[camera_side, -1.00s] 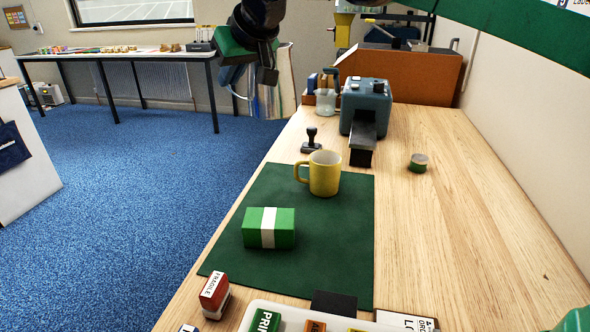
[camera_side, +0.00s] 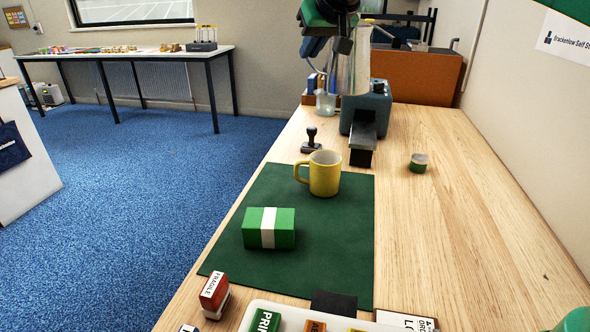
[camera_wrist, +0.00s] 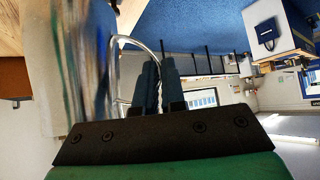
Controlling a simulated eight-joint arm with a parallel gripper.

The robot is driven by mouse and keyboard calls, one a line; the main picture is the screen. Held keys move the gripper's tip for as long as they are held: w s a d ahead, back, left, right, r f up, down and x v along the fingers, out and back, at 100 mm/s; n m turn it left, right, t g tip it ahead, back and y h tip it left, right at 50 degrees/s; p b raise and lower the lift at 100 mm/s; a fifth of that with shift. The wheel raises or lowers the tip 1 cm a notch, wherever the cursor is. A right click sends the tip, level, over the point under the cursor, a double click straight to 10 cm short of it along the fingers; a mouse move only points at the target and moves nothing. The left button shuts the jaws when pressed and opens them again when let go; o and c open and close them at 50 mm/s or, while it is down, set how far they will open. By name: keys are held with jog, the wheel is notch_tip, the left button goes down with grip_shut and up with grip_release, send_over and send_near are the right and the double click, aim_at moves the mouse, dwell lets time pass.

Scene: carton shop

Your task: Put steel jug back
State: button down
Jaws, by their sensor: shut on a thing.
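The steel jug (camera_side: 354,72) is shiny and reflective. It hangs in the air at the far end of the bench, in front of the grey machine and the orange-brown unit. My gripper (camera_side: 343,44) is at its upper left, shut on it. In the wrist view the jug's blurred, mirror-like body (camera_wrist: 85,60) fills the left side. Its thin looped handle (camera_wrist: 139,42) runs to my two dark fingers (camera_wrist: 160,88), which are close together on it. The jug's base and the spot below it are hard to make out.
The grey machine (camera_side: 368,104) stands under the jug, with a small glass vessel (camera_side: 325,103) to its left. A black-handled stamp (camera_side: 311,141), a yellow mug (camera_side: 324,175), a green box (camera_side: 269,229) and a small round tin (camera_side: 418,163) stand nearer.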

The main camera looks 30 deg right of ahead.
aim_at(369, 84)
jog(key=s+d+m, duration=0.1)
jog(key=d, duration=0.2)
jog(key=s+d+m+h, duration=0.1)
jog(key=d, duration=0.2)
jog(key=s+d+h, duration=0.1)
jog(key=d, duration=0.3)
jog(key=shift+s+m+g, duration=0.3)
jog(key=shift+s+m, duration=0.05)
jog(key=shift+m, duration=0.05)
jog(key=s+d+f+m+g+h, duration=0.1)
jog(key=s+d+m+h, duration=0.15)
jog(key=s+d, duration=0.55)
jog(key=shift+m, duration=0.35)
jog(key=f, duration=0.8)
jog(key=w+f, duration=0.1)
jog(key=f, duration=0.7)
jog(key=d+f, duration=0.1)
jog(key=f, duration=0.7)
jog(key=shift+w+d+f, duration=0.1)
jog(key=shift+w+f, duration=0.15)
jog(key=shift+f, duration=0.1)
jog(key=c, duration=1)
grip_release()
jog(key=shift+o, duration=0.2)
